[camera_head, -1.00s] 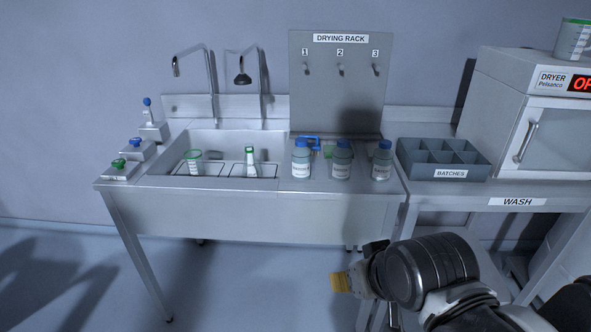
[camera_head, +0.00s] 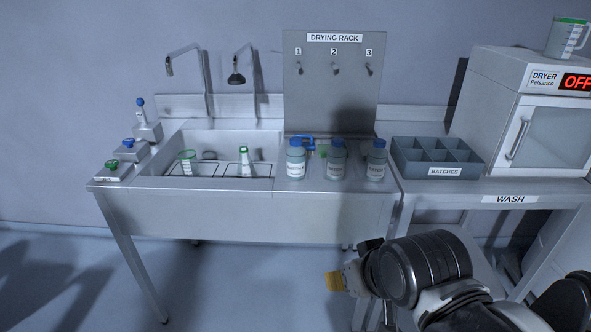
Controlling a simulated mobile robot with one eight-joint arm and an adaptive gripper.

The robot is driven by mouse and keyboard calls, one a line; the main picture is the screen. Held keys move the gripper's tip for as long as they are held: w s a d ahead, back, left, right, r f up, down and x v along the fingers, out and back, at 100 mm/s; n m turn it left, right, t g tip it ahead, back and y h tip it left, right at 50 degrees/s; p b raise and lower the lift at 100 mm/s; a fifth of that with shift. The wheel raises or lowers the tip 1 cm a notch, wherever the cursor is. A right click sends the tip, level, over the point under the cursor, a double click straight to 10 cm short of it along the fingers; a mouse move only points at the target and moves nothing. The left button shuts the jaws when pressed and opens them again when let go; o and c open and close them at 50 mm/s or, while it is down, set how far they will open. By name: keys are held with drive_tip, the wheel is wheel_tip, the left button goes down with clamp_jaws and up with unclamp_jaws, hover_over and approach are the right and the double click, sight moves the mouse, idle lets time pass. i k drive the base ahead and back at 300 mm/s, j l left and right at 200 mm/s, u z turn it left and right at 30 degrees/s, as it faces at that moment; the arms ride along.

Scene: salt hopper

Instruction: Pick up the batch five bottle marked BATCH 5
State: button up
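Three bottles with blue caps and white labels stand upright in a row on the steel counter, right of the sink: a left bottle (camera_head: 296,160), a middle bottle (camera_head: 336,161) and a right bottle (camera_head: 376,161). Their labels are too small to read, so I cannot tell which is BATCH 5. My gripper (camera_head: 334,282) is low in front of the counter, below the bottles and well apart from them. Its yellowish tip points left. Whether its fingers are open or shut does not show.
The sink (camera_head: 205,140) holds a green-rimmed beaker (camera_head: 187,162) and a flask (camera_head: 244,162). Right stand the empty BATCHES tray (camera_head: 459,171) and the dryer (camera_head: 520,120), with a jug (camera_head: 567,38) on top.

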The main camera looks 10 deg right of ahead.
sight(378, 156)
drive_tip(key=k+l, duration=0.1)
drive_tip(key=l, duration=0.75)
drive_tip(key=k+l, duration=0.15)
drive_tip(key=l, duration=0.3)
